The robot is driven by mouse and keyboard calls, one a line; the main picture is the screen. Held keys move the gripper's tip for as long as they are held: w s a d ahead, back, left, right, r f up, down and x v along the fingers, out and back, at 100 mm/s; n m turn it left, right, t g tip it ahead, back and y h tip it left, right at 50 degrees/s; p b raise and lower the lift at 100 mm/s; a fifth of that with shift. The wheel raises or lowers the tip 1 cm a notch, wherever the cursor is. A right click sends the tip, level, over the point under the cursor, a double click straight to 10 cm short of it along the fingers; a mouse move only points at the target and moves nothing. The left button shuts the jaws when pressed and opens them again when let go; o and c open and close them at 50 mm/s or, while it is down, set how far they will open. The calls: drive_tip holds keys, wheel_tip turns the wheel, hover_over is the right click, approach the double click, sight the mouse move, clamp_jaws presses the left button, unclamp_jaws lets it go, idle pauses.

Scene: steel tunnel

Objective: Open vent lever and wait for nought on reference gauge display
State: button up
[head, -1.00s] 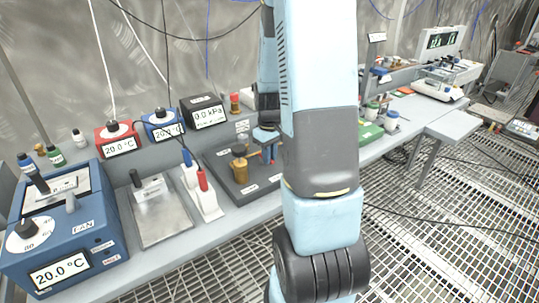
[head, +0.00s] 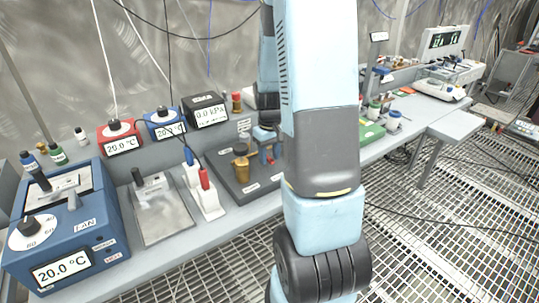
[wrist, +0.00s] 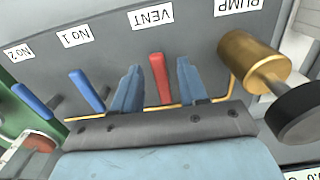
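The red vent lever (wrist: 159,80) stands under the VENT label (wrist: 151,17) in the wrist view, which shows the panel upside down. My gripper (wrist: 158,68) is open, with one finger on each side of the lever. Narrow gaps show between lever and fingers. Two blue levers, No 1 (wrist: 87,91) and No 2 (wrist: 33,99), stand to the left. In the head view, the black gauge box (head: 206,110) shows 0.0 kPa on its display. The valve block (head: 236,187) is partly hidden behind my arm there.
The brass pump cylinder (wrist: 250,62) with its black knob is close to the right finger. Red and blue thermometer boxes (head: 120,138) stand left of the gauge. A blue dry-block unit (head: 66,228) and a white stand with red and blue probes (head: 205,195) are on the bench.

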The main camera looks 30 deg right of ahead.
sight(269, 159)
wheel_tip(269, 159, up, 14)
drive_tip(key=shift+f, duration=0.15)
idle(0.6)
idle(0.5)
drive_tip(key=s+a+r+t, duration=0.5)
drive_tip(key=s+a+r, duration=0.8)
drive_tip(key=s+a, duration=0.2)
drive_tip(key=shift+s+a+r+t, duration=0.2)
drive_tip(key=shift+s+t, duration=0.1)
drive_tip(key=shift+s, duration=0.85)
idle(0.7)
